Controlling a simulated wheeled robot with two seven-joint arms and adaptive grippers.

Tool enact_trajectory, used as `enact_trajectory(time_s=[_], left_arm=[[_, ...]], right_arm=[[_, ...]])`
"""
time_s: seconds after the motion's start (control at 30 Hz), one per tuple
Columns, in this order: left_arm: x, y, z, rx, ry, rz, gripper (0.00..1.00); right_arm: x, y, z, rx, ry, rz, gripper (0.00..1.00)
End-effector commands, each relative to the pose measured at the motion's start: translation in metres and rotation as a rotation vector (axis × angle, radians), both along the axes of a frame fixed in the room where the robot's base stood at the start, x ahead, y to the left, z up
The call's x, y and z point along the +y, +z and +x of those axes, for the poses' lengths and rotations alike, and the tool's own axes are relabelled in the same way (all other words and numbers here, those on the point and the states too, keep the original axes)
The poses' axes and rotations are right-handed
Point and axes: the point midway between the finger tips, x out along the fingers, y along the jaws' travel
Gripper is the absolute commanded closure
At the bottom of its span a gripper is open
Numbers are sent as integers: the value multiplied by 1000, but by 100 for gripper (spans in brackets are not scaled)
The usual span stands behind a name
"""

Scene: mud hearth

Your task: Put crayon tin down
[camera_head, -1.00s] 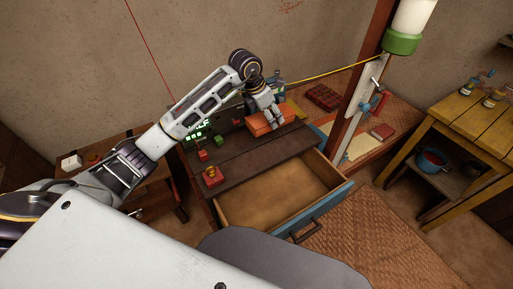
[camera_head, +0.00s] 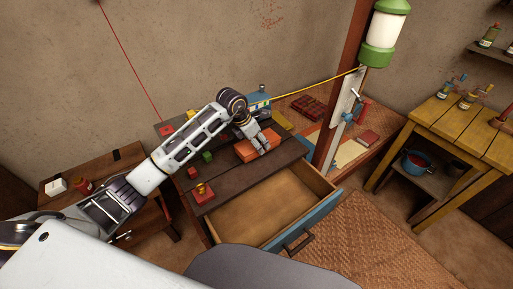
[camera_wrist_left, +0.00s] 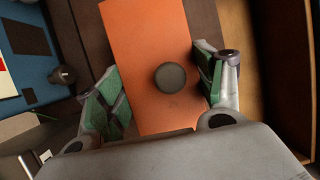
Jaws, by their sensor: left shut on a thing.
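The crayon tin appears to be the orange box (camera_head: 245,151) at the right part of the dark desk top (camera_head: 228,180). My left gripper (camera_head: 263,146) is over it, shut on it. In the left wrist view the orange tin (camera_wrist_left: 145,40) lies between the green-padded fingers of the left gripper (camera_wrist_left: 163,85), with a dark round knob on its face. Whether the tin's underside touches the desk cannot be told. My right gripper is not in view.
An open, empty drawer (camera_head: 262,212) juts out below the desk top. Small red and green blocks (camera_head: 207,156) and a red toy (camera_head: 201,192) stand left of the tin. A blue object (camera_head: 259,99) is behind. A post (camera_head: 340,100) rises to the right.

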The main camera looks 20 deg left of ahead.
Motion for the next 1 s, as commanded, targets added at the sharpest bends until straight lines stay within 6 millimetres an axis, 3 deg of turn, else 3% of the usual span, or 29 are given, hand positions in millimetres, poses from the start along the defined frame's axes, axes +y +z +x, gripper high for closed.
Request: enact_trajectory(time_s=[0.3,0.7,1.0], left_arm=[[0,-1,0,-1,0,-1,72],[0,-35,0,-1,0,-1,72],[0,-37,0,-2,0,0,72]], right_arm=[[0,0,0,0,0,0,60],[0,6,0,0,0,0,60],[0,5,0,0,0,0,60]])
